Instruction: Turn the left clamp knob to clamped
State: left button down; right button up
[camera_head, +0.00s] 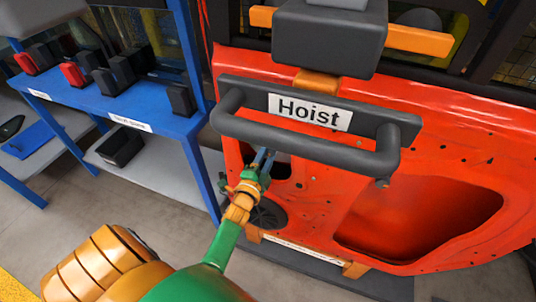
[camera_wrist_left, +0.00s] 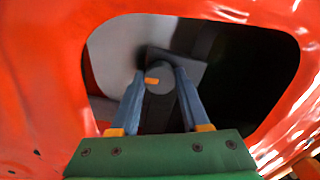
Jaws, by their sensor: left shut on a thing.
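The left clamp knob (camera_wrist_left: 160,92) is a dark grey round knob with a small orange mark on its face, seen through an opening in the red-orange door panel (camera_wrist_left: 40,90). The mark lies roughly level, left of the knob's middle. My left gripper (camera_wrist_left: 160,76) has its two blue-grey fingers on either side of the knob and is shut on it. In the head view my left gripper (camera_head: 264,160) reaches into the door panel (camera_head: 460,130) below the hoist bar; the knob is hidden there. My right gripper is not in view.
A dark hoist handle bar (camera_head: 300,148) with a "Hoist" sign (camera_head: 310,112) hangs just above my left gripper. A blue shelf rack (camera_head: 150,112) with dark and red items stands at the left. A round black part (camera_head: 267,214) sits low in the door.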

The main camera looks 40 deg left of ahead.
pick_arm(q)
jog(key=shift+r+m, duration=0.1)
jog(key=shift+m, duration=0.3)
jog(key=shift+c, duration=1.9)
grip_release()
jog(key=v, duration=0.7)
jog(key=shift+p, duration=0.35)
